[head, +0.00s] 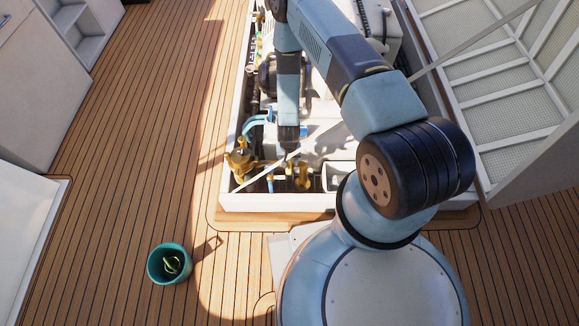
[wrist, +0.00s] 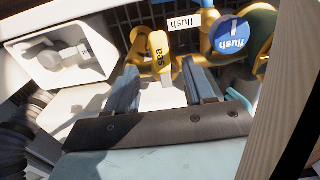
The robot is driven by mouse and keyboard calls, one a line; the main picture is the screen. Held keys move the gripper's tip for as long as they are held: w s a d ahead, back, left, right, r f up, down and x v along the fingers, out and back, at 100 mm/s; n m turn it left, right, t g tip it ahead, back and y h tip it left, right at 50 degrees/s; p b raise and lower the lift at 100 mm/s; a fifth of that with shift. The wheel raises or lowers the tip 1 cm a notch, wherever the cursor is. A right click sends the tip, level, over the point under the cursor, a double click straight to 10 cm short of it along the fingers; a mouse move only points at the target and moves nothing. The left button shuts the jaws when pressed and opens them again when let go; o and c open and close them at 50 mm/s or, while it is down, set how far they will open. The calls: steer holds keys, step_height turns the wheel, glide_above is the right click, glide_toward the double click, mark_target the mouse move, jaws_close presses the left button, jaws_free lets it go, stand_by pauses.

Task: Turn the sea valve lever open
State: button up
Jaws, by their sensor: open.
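The sea valve lever (wrist: 160,53) is a yellow handle marked "sea", at the top middle of the wrist view. In the head view the yellow lever (head: 303,182) shows small near the hatch's front edge. My gripper (wrist: 160,72) is open, with its two blue-grey fingers apart and nothing gripped. In the wrist view the lever lies just beyond and between the fingertips. I cannot tell whether either finger touches it. In the head view my arm reaches down into the hatch and the fingertips are hard to make out.
A round blue "flush" cap (wrist: 230,36) on brass fittings sits close right of the fingers, beside a white "flush" label (wrist: 184,21). A white box (wrist: 60,65) is at the left. A pale strut (head: 440,60) crosses the hatch. A teal bucket (head: 168,264) stands on deck.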

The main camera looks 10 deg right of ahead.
mark_target(289, 167)
steer(key=shift+f, duration=2.9)
jaws_close()
